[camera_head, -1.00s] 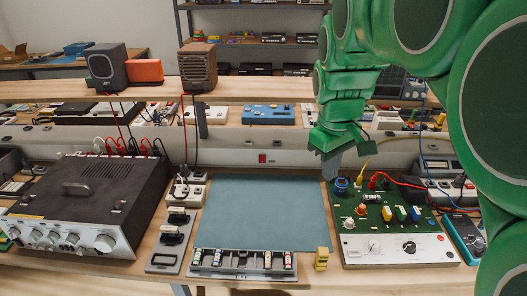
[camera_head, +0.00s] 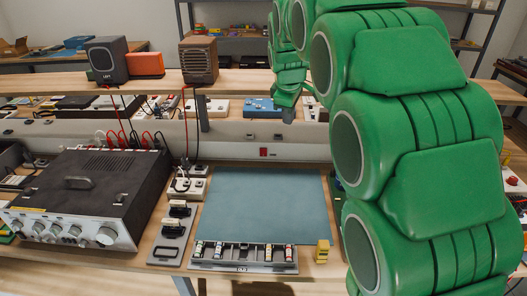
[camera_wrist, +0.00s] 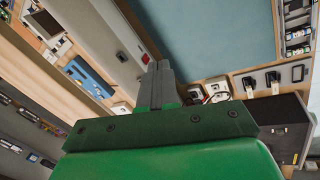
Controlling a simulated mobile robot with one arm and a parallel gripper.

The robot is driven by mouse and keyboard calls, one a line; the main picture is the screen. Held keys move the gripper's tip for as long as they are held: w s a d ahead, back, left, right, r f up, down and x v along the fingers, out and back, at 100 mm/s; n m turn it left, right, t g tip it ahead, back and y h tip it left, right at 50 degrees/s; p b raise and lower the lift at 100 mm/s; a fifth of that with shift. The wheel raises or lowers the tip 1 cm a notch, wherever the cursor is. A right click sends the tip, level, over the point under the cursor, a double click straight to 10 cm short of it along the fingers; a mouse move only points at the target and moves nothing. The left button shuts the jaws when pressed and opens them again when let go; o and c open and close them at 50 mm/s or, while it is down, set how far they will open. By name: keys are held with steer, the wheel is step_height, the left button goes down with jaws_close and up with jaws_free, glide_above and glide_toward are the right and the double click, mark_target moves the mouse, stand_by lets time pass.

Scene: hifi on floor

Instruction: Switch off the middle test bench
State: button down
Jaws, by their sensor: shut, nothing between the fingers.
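A red switch (camera_head: 263,152) sits on the grey rail (camera_head: 230,148) behind the teal mat (camera_head: 262,205) of the middle bench. In the wrist view the red switch (camera_wrist: 145,58) shows just left of my fingertips. Whether it is on or off cannot be told. My gripper (camera_head: 288,114) is at the rail's upper edge, right of the switch and partly behind my arm. In the wrist view my gripper (camera_wrist: 160,68) is shut and empty, its fingers together. Whether it touches the rail is unclear.
A black amplifier (camera_head: 90,195) stands at left, beside a panel with black-handled parts (camera_head: 170,232). A tray of small parts (camera_head: 243,256) and a yellow block (camera_head: 322,251) lie at the front. Two speakers (camera_head: 198,62) stand on the shelf. My arm hides the right side.

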mark_target(263, 153)
steer(key=shift+w+a+f+n+t, duration=0.8)
steer(key=shift+w+a+f+n, duration=1.05)
steer(key=shift+w+a, duration=2.85)
step_height(263, 153, down, 14)
steer(key=w+d, duration=0.1)
steer(key=shift+w+d+f+n+y, duration=0.2)
steer(key=shift+w+d+n+y, duration=0.05)
steer(key=shift+d+n+y, duration=0.1)
steer(key=shift+f, duration=0.1)
steer(key=x, duration=1)
steer(key=shift+w, duration=1.2)
steer(key=shift+w+r, duration=0.4)
steer(key=shift+w, duration=0.4)
